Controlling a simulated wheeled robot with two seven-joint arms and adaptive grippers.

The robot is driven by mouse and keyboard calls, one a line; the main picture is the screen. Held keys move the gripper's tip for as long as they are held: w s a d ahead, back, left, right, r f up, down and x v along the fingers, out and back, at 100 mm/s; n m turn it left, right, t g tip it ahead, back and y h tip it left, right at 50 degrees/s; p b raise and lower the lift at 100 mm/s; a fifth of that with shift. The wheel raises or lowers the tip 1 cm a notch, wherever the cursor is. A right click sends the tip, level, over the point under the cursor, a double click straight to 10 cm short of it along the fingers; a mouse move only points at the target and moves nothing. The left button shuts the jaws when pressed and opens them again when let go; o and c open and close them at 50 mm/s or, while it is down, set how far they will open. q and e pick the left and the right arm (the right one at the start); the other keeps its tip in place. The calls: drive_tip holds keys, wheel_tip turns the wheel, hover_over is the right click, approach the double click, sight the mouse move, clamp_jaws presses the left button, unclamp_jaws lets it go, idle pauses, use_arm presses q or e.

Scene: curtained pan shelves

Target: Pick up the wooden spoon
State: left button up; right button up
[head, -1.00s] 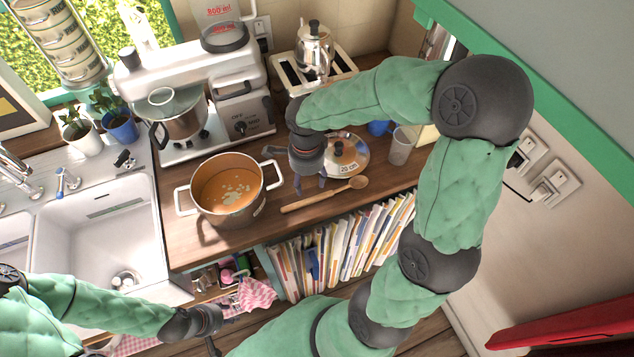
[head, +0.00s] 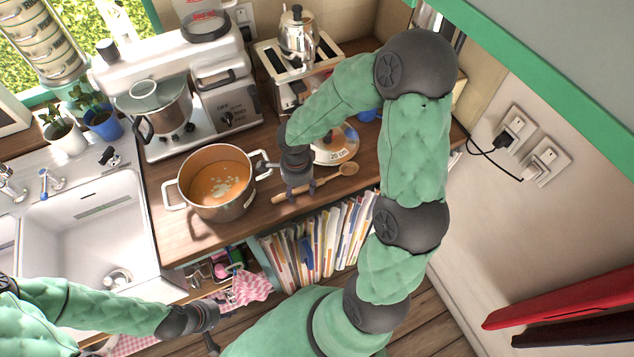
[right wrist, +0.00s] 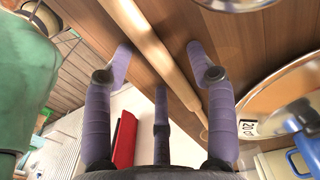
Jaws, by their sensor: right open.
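The wooden spoon (head: 327,178) lies on the brown counter, in front of the glass lid and right of the soup pot. My right gripper (head: 300,192) is open and low over its handle, hiding part of it in the head view. In the right wrist view the handle (right wrist: 165,57) runs diagonally between the spread purple fingers of the gripper (right wrist: 160,62). I cannot tell whether any finger touches it. My left gripper (head: 212,335) is low at the left, away from the spoon; its fingers are mostly hidden.
The pot of orange soup (head: 217,183) stands close left of my right gripper, its handle nearest. The glass lid (head: 335,143) lies just behind the spoon. Books (head: 320,235) fill the shelf below the counter edge.

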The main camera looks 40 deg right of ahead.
clamp_jaws()
drive_tip(key=shift+r, duration=0.15)
drive_tip(key=shift+r, duration=0.2)
drive_tip(key=r, duration=0.3)
drive_tip(key=shift+s+a+r, duration=0.1)
drive_tip(key=shift+s, duration=0.1)
drive_tip(key=s+a+r+p, duration=0.1)
drive_tip(key=s+a+r, duration=0.5)
drive_tip(key=s+r, duration=0.3)
drive_tip(key=shift+s+p, duration=0.3)
drive_tip(key=shift+s, duration=1.3)
